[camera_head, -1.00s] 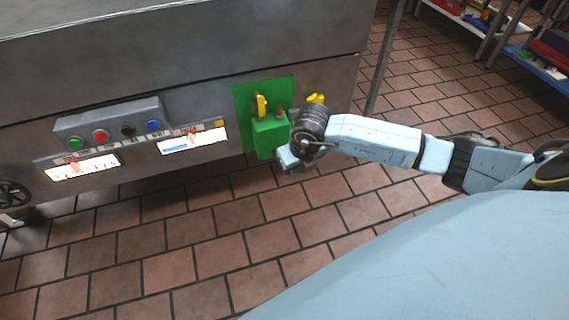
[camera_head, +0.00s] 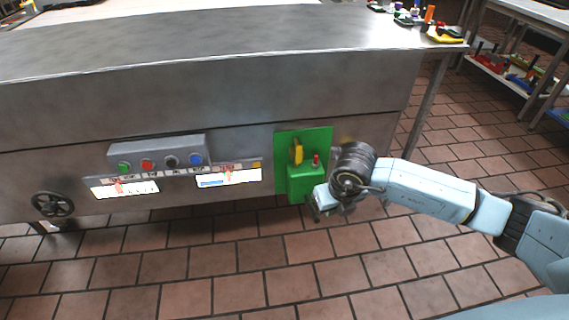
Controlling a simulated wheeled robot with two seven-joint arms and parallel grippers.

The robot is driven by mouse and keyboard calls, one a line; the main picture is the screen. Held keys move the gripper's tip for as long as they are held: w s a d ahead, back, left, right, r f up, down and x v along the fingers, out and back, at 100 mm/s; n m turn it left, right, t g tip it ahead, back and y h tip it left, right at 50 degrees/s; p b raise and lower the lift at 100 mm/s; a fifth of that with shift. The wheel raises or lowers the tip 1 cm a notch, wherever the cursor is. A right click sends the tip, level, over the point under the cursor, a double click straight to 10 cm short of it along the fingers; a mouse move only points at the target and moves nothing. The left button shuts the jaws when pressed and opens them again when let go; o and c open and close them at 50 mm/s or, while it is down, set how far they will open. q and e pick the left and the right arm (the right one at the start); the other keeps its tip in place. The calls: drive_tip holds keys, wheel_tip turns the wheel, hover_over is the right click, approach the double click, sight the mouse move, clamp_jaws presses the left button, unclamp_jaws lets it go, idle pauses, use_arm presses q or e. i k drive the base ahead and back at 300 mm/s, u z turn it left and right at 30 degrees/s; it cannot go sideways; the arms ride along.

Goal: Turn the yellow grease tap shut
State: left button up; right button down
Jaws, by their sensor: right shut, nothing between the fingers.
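A yellow lever (camera_head: 297,152) stands upright on the green panel (camera_head: 324,138) on the front of the steel machine. A second yellow part (camera_head: 347,140) shows dimly just right of the panel, mostly hidden behind my right wrist. I cannot tell from the picture which of the two is the grease tap. My right gripper (camera_head: 316,210) is shut and empty, low beside the green box (camera_head: 306,184), below the yellow parts. I cannot tell whether it touches the box. My left gripper is out of view.
A small red knob (camera_head: 316,160) sits on the green box. To the left are a button box (camera_head: 160,152), two gauge displays and a black handwheel (camera_head: 52,204). The machine's steel top (camera_head: 220,35) overhangs above. The tiled floor in front is clear. Shelves (camera_head: 520,75) stand at the right.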

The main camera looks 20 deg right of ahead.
sight(300, 147)
drive_tip(key=k, duration=1)
